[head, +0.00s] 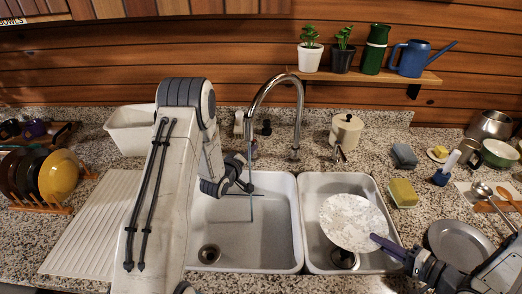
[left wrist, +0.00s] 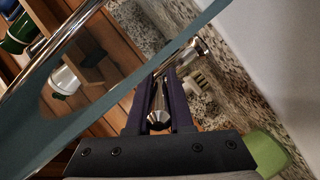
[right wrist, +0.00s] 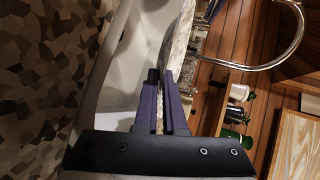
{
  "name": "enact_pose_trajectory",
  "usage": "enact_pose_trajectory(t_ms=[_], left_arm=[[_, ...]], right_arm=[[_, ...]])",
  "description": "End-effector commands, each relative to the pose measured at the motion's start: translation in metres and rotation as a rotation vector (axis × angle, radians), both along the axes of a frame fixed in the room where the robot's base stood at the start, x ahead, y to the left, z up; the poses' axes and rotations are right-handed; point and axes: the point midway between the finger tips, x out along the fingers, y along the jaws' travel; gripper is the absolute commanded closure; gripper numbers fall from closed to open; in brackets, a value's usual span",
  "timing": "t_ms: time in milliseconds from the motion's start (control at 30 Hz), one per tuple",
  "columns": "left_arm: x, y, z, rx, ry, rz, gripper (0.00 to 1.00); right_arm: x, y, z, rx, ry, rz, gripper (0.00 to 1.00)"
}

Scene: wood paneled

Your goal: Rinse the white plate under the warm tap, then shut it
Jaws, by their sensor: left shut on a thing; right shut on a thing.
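The white plate (head: 352,222), with pale greyish blotches, is held tilted over the right basin. My right gripper (head: 376,240) is shut on its lower right rim; in the right wrist view the plate shows edge-on between the fingers (right wrist: 160,100). The chrome tap (head: 297,100) arches up behind the sinks. A thin bluish stream (head: 251,195) falls from its spout into the left basin, away from the plate. My left gripper (head: 247,172) is behind the stream at the tap's left. In the left wrist view it is shut on a chrome tap handle (left wrist: 158,112).
The left basin (head: 275,235) and right basin (head: 320,183) stand side by side. A yellow sponge (head: 403,193) and a grey plate (head: 460,245) lie to the right. A rack with a yellow plate (head: 59,176) stands at left. A cream pot (head: 346,130) is behind the right basin.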

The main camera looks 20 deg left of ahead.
Motion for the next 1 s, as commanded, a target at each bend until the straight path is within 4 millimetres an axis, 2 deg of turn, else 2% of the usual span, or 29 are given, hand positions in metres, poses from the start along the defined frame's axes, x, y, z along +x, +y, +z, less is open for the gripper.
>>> enact_pose_trajectory(t_ms=[167, 200, 233, 267, 667, 767, 1000], left_arm=[[-0.002, 0.001, 0.0, 0.002, 0.001, -0.006, 1.0], [-0.002, 0.002, 0.0, 0.002, 0.0, -0.005, 0.69], [-0.002, 0.003, 0.0, 0.002, 0.0, -0.004, 0.57], [-0.002, 0.003, 0.0, 0.002, 0.0, -0.004, 0.5], [-0.007, 0.003, 0.002, 0.002, 0.0, -0.005, 0.5], [-0.02, 0.005, 0.005, 0.001, 0.001, -0.004, 0.5], [-0.069, 0.011, 0.016, 0.001, 0.003, -0.004, 0.5]], right_arm=[[0.001, 0.005, 0.001, 0.002, -0.002, 0.009, 1.0], [0.002, 0.006, 0.001, 0.002, -0.002, 0.01, 1.0], [0.002, 0.007, 0.001, 0.002, -0.001, 0.011, 1.0], [0.002, 0.007, 0.001, 0.002, -0.001, 0.011, 1.0], [0.002, 0.006, 0.003, 0.002, -0.002, 0.01, 1.0], [0.002, 0.006, 0.006, 0.002, -0.002, 0.009, 1.0], [0.001, 0.004, 0.013, 0.002, -0.002, 0.008, 1.0]])
